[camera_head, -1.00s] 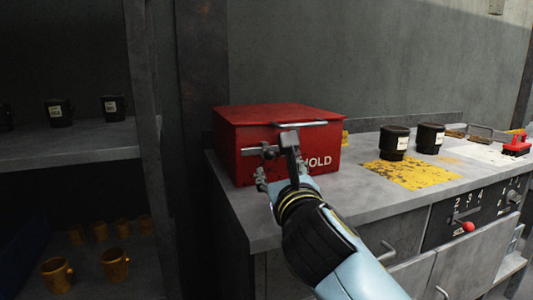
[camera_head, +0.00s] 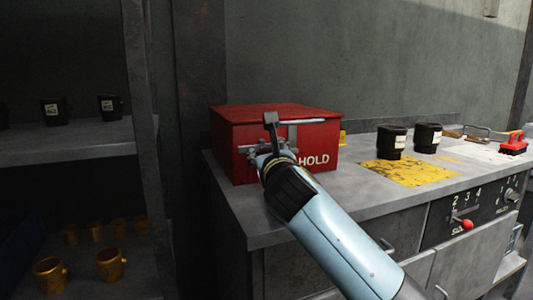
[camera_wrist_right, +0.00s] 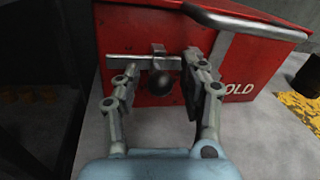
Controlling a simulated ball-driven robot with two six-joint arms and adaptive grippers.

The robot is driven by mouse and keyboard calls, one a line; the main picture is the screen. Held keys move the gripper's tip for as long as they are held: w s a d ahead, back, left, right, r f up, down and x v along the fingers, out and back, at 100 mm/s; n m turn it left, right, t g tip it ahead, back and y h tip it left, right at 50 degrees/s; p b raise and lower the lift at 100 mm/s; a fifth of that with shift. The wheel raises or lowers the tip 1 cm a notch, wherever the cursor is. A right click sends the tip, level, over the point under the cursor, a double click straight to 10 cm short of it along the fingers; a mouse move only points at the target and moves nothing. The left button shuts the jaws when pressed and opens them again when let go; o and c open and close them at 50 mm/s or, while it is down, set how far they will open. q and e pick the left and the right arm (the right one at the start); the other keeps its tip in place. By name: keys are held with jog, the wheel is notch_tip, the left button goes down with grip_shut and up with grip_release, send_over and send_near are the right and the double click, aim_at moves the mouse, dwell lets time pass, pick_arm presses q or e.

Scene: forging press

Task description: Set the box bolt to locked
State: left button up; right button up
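The red box (camera_head: 232,165) marked HOLD sits on the grey bench with its lid down. In the right wrist view, the box bolt (camera_wrist_right: 122,61) is a grey bar lying horizontally across the box front, with a dark round knob (camera_wrist_right: 161,83) hanging below a small bracket. My right gripper (camera_wrist_right: 163,72) is open in front of the bolt, with one finger on each side of the knob. I cannot tell whether either finger touches it. In the head view, my right gripper (camera_head: 271,140) hides much of the bolt. My left gripper is not in view.
A metal handle (camera_wrist_right: 240,20) juts from the box front near my right finger. Black mugs (camera_head: 391,141) stand right of the box near a worn yellow patch (camera_head: 405,173). A shelf (camera_head: 75,145) with mugs is at left. A red-knobbed lever (camera_head: 467,224) is on the bench front.

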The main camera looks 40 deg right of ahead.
grip_shut()
jog(key=d+p, duration=0.2)
jog(key=d, duration=0.1)
jog(key=shift+s+d+r, duration=0.1)
jog(key=shift+s+d, duration=0.1)
jog(key=shift+s, duration=0.2)
jog(key=shift+d, duration=0.1)
jog(key=shift+c, duration=2.1)
grip_release()
jog(key=o, duration=0.6)
jog(key=shift+s+d, duration=0.1)
jog(key=shift+d, duration=0.1)
jog(key=shift+a, duration=0.1)
